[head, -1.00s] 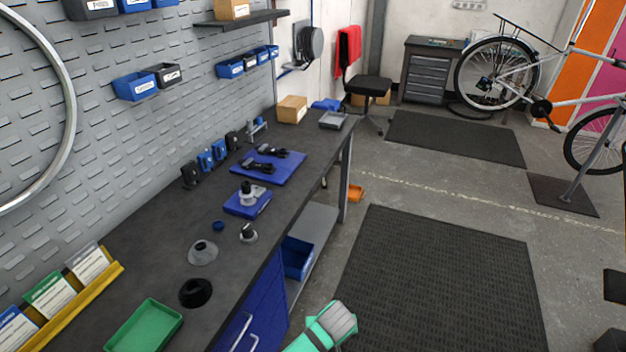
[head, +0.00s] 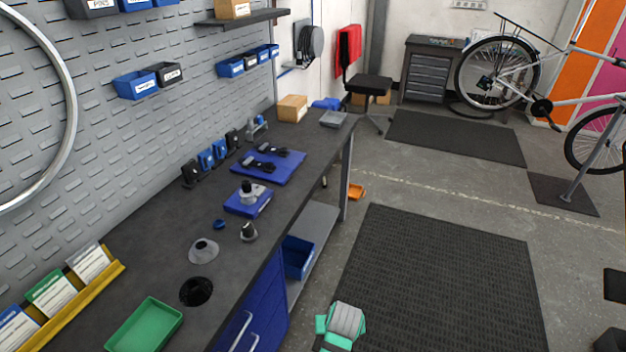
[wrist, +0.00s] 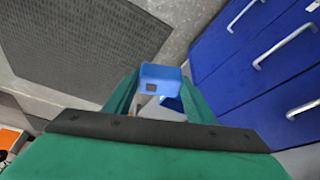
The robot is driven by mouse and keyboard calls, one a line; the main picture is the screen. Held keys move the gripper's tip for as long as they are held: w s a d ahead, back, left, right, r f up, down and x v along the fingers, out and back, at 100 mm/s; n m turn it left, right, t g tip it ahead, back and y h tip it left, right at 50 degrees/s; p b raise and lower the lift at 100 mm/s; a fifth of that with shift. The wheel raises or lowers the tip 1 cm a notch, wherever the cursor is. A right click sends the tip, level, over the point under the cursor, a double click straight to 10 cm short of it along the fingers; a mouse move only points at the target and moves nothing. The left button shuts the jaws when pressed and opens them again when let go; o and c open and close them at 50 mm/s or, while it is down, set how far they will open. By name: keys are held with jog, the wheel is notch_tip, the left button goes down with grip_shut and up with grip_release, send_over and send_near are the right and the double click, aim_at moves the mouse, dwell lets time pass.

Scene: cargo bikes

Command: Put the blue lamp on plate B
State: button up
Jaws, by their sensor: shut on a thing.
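In the wrist view a blue, box-like thing with a small dark patch (wrist: 160,76), which looks like the blue lamp, sits between the green fingers of my gripper (wrist: 159,100). A pale grey part shows beside it, nearer the palm. My gripper is shut on it, above the floor and beside the bench's blue drawers. In the head view only a teal and grey part of my arm shows at the bottom edge; the held thing is hidden there. I cannot read any mark that tells which thing is plate B.
The dark bench (head: 150,250) holds a grey disc (head: 203,250), a black disc (head: 196,291), a green tray (head: 145,325), a blue block with a grey fitting (head: 247,203) and a blue mat (head: 268,167). Small blue and black units stand along the wall. Blue drawers (wrist: 255,65) are close right.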

jog(key=shift+s+a+f, duration=0.1)
jog(key=shift+a+f, duration=0.1)
jog(key=shift+a, duration=0.05)
jog(key=s+a+f, duration=0.5)
jog(key=a+f, duration=0.1)
jog(key=shift+a, duration=0.3)
jog(key=shift+a, duration=0.15)
